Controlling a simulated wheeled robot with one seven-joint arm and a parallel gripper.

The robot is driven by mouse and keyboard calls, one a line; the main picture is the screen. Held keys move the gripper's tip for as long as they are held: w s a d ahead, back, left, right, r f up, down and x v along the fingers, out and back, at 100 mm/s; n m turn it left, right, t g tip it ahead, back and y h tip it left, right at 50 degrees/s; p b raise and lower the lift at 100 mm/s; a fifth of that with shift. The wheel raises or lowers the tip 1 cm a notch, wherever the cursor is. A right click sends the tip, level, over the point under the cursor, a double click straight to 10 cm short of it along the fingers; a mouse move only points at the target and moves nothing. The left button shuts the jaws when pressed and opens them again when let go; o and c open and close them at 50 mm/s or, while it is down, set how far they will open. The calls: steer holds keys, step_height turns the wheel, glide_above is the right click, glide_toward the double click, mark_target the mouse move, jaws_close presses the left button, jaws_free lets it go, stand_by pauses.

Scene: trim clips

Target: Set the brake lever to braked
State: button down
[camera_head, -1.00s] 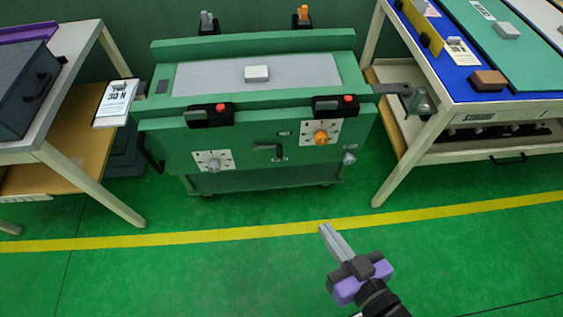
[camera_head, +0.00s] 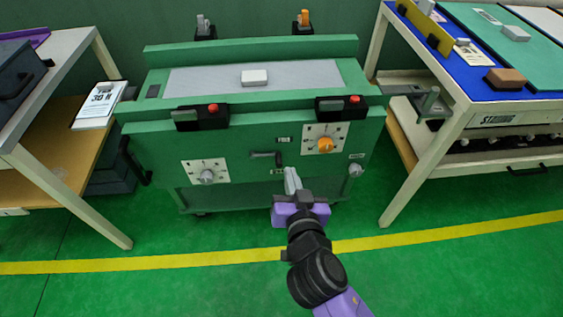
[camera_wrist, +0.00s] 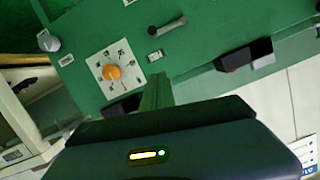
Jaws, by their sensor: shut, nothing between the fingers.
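A dark lever (camera_head: 266,155) is on the green front panel of the cart, between two white dial plates. Its handle lies roughly level, pointing left. One small label (camera_head: 282,139) is above it and another below; I cannot read them surely. My gripper (camera_head: 290,174) is shut and empty, its fingertips pointing at the panel, just below and right of the lever. I cannot tell the exact gap, but no contact shows. In the wrist view the lever (camera_wrist: 168,26) appears near the top, apart from the dark gripper body at the bottom.
An orange knob (camera_head: 325,145) is right of the lever, a grey knob (camera_head: 207,176) left, and another grey knob (camera_head: 355,170) at the right edge. Two black boxes with red buttons (camera_head: 213,107) sit above. Tables flank the cart; the green floor in front is clear.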

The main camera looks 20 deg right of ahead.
steer(key=shift+w, duration=0.1)
glide_above(281, 162)
steer(key=s, duration=0.2)
step_height(281, 162, down, 2)
steer(key=shift+w+a+f+b, duration=0.15)
steer(key=shift+f+b, duration=0.5)
steer(key=shift+f, duration=0.45)
steer(key=shift+w+a+f+b, duration=0.1)
steer(key=shift+f+b, duration=0.55)
steer(key=shift+f, duration=0.4)
steer(key=shift+d, duration=0.1)
